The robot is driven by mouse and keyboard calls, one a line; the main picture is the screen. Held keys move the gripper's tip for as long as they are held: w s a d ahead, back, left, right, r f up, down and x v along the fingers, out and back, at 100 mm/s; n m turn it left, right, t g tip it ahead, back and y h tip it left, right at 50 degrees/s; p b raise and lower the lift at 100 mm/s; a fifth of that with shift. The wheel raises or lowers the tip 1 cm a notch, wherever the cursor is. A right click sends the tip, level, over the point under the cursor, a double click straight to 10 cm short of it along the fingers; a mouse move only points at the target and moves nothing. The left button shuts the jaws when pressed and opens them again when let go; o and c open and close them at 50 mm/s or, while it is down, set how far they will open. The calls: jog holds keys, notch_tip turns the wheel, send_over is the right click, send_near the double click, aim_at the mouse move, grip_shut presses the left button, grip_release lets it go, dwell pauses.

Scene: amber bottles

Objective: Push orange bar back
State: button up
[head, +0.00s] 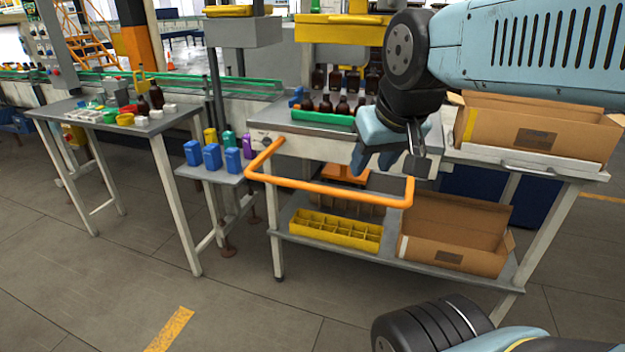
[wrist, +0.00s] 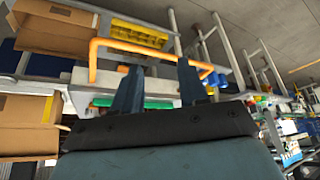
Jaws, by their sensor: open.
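The orange bar (head: 328,190) is a U-shaped tube sticking out from the front of the grey workstation, with its long side toward me. In the wrist view the orange bar (wrist: 135,45) runs across beyond the fingers. My gripper (head: 392,168) is open and empty, near the right end of the bar and above it in the picture. In the wrist view my gripper (wrist: 160,82) shows two spread fingers pointing toward the bar. I cannot tell whether a finger touches the bar.
Amber bottles stand in a green tray (head: 323,117) behind the bar. A yellow crate (head: 335,232) and an open cardboard box (head: 450,262) sit on the shelf below. Another cardboard box (head: 530,135) is at the right. Blue containers (head: 212,157) stand left. The floor in front is clear.

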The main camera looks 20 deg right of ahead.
jog(key=shift+o, duration=0.8)
jog(key=shift+w, duration=0.1)
jog(key=n+t+h, duration=0.3)
jog(key=n+h, duration=0.4)
jog(key=h, duration=0.7)
send_near(324, 187)
jog(key=x, duration=0.4)
jog(key=f+x, duration=0.1)
jog(key=x, duration=0.3)
jog(key=w+a+x, duration=0.1)
jog(key=x, duration=0.3)
jog(key=shift+d+f, duration=0.1)
jog(key=shift+f, duration=0.1)
